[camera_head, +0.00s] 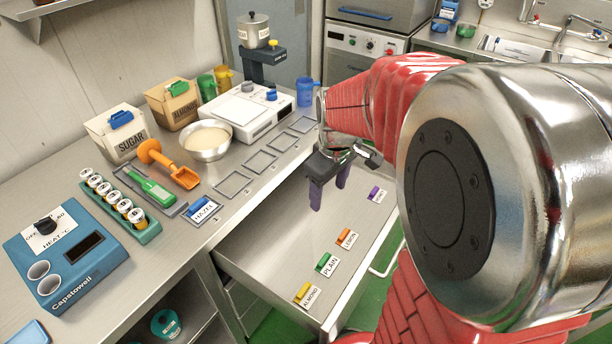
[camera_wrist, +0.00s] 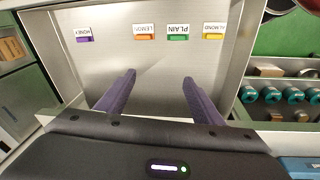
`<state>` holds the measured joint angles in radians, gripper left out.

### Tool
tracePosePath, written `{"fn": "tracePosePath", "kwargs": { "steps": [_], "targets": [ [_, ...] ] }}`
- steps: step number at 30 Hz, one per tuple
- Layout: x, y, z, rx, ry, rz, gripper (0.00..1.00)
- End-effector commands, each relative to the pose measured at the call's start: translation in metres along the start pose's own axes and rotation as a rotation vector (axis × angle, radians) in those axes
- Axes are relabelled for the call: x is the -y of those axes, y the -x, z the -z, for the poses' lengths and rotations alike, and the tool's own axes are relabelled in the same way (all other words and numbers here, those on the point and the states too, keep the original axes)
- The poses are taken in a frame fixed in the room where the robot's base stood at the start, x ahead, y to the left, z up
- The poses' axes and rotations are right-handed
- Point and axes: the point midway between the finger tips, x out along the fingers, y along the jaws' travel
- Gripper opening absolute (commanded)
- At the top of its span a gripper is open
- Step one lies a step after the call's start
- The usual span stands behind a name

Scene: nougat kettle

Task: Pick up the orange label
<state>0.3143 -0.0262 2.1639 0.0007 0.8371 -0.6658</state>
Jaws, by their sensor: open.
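The orange label (camera_head: 346,236), marked LEMON, lies flat in the open drawer (camera_head: 290,225) between the green PLAIN label (camera_head: 325,262) and the purple label (camera_head: 376,194). In the wrist view the orange label (camera_wrist: 144,34) is at the top, left of centre, beyond my fingertips. My gripper (camera_head: 328,198) is open and empty, above the drawer, up and to the left of the orange label in the head view. Its two purple fingers also show apart in the wrist view (camera_wrist: 158,78).
The counter left of the drawer holds a blue HAZEL label (camera_head: 201,208), empty frames (camera_head: 233,183), a steel bowl (camera_head: 205,139), an orange scoop (camera_head: 172,166) and a blue heater box (camera_head: 66,252). The drawer floor around the labels is clear.

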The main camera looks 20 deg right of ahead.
Motion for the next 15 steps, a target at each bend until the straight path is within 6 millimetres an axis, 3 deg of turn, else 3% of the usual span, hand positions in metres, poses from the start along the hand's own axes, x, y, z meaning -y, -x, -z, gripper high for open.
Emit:
{"fn": "tracePosePath", "kwargs": {
  "steps": [9,15],
  "targets": [
    [-0.053,-0.071,-0.009,0.086,0.107,0.067,0.61],
    [-0.075,-0.106,-0.018,0.115,0.162,0.103,0.61]
  ]
}}
